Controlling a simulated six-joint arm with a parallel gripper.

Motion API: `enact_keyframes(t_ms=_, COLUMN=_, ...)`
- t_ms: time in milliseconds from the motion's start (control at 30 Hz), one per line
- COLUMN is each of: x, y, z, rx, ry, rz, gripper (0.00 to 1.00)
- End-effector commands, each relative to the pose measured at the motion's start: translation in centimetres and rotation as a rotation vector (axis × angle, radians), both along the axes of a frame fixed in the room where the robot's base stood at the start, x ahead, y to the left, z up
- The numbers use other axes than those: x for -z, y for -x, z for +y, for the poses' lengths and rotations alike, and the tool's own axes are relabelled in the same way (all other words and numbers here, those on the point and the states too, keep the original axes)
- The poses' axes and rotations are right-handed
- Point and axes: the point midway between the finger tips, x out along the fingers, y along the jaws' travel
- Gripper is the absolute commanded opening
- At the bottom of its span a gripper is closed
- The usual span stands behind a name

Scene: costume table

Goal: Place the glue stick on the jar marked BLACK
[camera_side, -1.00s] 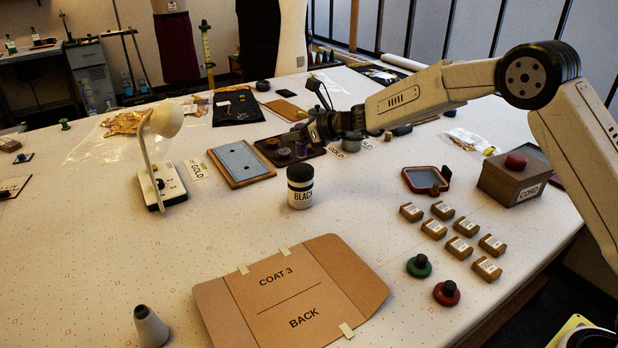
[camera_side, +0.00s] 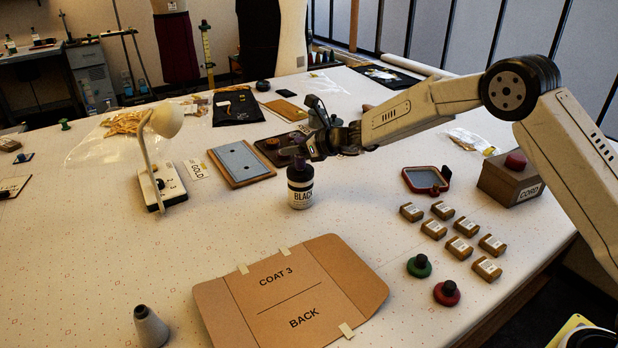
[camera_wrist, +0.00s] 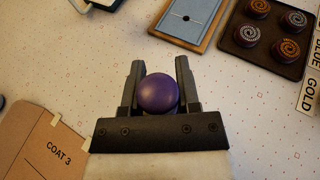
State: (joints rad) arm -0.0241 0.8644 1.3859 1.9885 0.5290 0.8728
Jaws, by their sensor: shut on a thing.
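The jar marked BLACK (camera_side: 300,195) stands upright on the table, with a white label and dark lid. My gripper (camera_side: 303,152) is right above it in the side view. It is shut on the glue stick (camera_wrist: 158,93), whose round purple end shows between the fingers in the wrist view. In the side view a purple bit of the glue stick (camera_side: 299,163) shows at the jar's lid. I cannot tell whether it touches the lid. The jar is hidden in the wrist view.
A grey panel in a wooden frame (camera_side: 241,163) lies left of the jar, with a white lamp (camera_side: 150,150) beyond. A dark tray of round pieces (camera_wrist: 262,54) is behind. The brown COAT 3 BACK pattern (camera_side: 290,292) lies in front. Small labelled blocks (camera_side: 459,249) stand to the right.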

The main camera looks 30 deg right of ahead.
Motion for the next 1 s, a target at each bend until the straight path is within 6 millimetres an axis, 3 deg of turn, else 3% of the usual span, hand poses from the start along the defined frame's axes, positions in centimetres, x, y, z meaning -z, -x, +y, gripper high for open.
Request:
enact_keyframes(t_ms=33, x=0.1, y=0.0, z=0.0, rx=0.000, ry=0.000, rz=0.000, gripper=0.47)
enact_keyframes(t_ms=133, x=0.0, y=0.0, z=0.0, rx=0.000, ry=0.000, rz=0.000, gripper=0.76)
enact_keyframes(t_ms=633, x=-0.4, y=0.1, z=-0.1, rx=0.000, ry=-0.001, rz=0.000, gripper=0.76)
enact_keyframes(t_ms=1000, x=-1.5, y=2.5, z=-1.6, rx=0.001, ry=0.000, rz=0.000, gripper=0.76)
